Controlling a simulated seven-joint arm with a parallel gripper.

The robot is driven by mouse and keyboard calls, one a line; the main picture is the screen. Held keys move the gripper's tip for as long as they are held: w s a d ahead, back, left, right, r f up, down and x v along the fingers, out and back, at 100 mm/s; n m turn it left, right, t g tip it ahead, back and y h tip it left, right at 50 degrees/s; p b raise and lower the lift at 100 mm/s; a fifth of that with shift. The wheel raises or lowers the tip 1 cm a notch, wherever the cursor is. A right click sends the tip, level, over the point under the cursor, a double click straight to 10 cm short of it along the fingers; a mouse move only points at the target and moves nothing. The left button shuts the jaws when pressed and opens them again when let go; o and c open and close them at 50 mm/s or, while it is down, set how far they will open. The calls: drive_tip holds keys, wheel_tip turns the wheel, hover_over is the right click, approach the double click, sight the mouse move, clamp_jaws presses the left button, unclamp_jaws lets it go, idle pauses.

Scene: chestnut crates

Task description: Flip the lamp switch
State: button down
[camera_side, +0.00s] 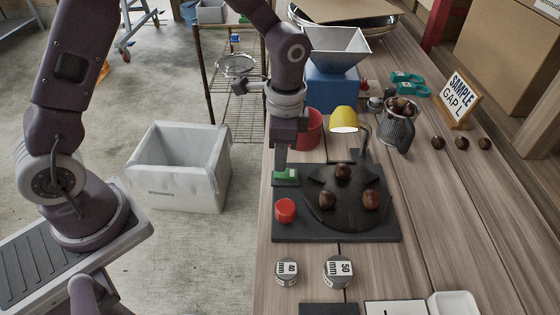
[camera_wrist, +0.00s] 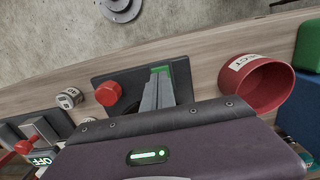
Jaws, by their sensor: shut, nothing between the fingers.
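The lamp (camera_side: 344,120) has a yellow shade on a dark arm and stands over a black base plate (camera_side: 275,232). Its underside looks bright; I cannot tell whether it is lit. A green switch (camera_side: 287,175) sits at the plate's back left corner, beside a red knob (camera_side: 285,210). My gripper (camera_side: 281,168) is shut and empty, pointing down at the green switch. In the wrist view its fingers (camera_wrist: 158,96) partly cover the green switch (camera_wrist: 161,69); I cannot tell whether they touch it. The wrist view also shows a red-levered box with a lit OFF label (camera_wrist: 42,160).
Three chestnuts lie on the round dark dish (camera_side: 345,221). A red cup (camera_side: 309,128) and blue hopper base (camera_side: 332,90) stand behind my gripper. Two marked weights (camera_side: 338,271) stand in front. A metal mug (camera_side: 397,128) is at the right.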

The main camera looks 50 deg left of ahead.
drive_tip(key=shift+f, duration=0.75)
drive_tip(key=shift+s+a+f, duration=0.15)
drive_tip(key=shift+f, duration=0.1)
drive_tip(key=shift+w+d+r, duration=0.2)
drive_tip(key=shift+w+d, duration=0.45)
drive_tip(key=shift+r, duration=0.1)
